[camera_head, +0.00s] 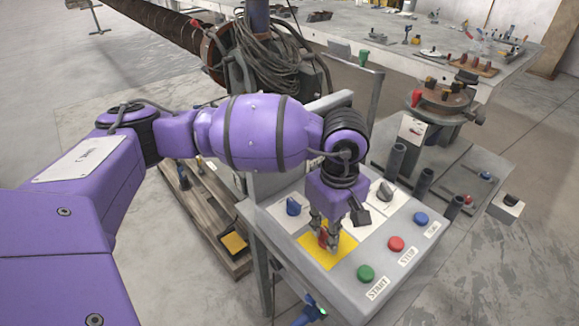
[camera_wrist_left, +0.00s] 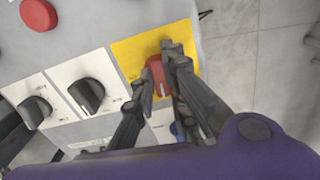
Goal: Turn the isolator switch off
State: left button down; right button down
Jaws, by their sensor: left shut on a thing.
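The isolator switch (camera_head: 323,238) is a red rotary handle on a yellow plate (camera_head: 342,252) on the sloped top of the grey control box. In the left wrist view the red handle (camera_wrist_left: 157,76) has a white mark near its lower end, and the yellow plate (camera_wrist_left: 128,50) surrounds it. My left gripper (camera_head: 325,237) points down over the plate and is shut on the red handle. Its fingers partly hide the handle and the plate's markings. My right gripper is not in view.
The control box carries a green START button (camera_head: 366,273), a red STOP button (camera_head: 396,243), a blue button (camera_head: 420,218), a blue knob (camera_head: 293,206) and a black knob (camera_head: 385,190). Black levers (camera_head: 423,183) stand behind it. A long workbench (camera_head: 430,40) holds tools.

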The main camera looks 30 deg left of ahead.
pick_arm(q)
jog(key=shift+w+a+r+n, duration=0.1)
jog(key=shift+w+r+n, duration=0.2)
jog(key=shift+n, duration=0.3)
jog(key=c, duration=1.8)
grip_release()
jog(key=shift+s, duration=0.1)
jog(key=shift+o, duration=0.2)
jog(key=shift+s+f, duration=0.1)
notch_tip(320, 180, up, 12)
jog(key=shift+s+f, duration=0.1)
jog(key=shift+f, duration=0.05)
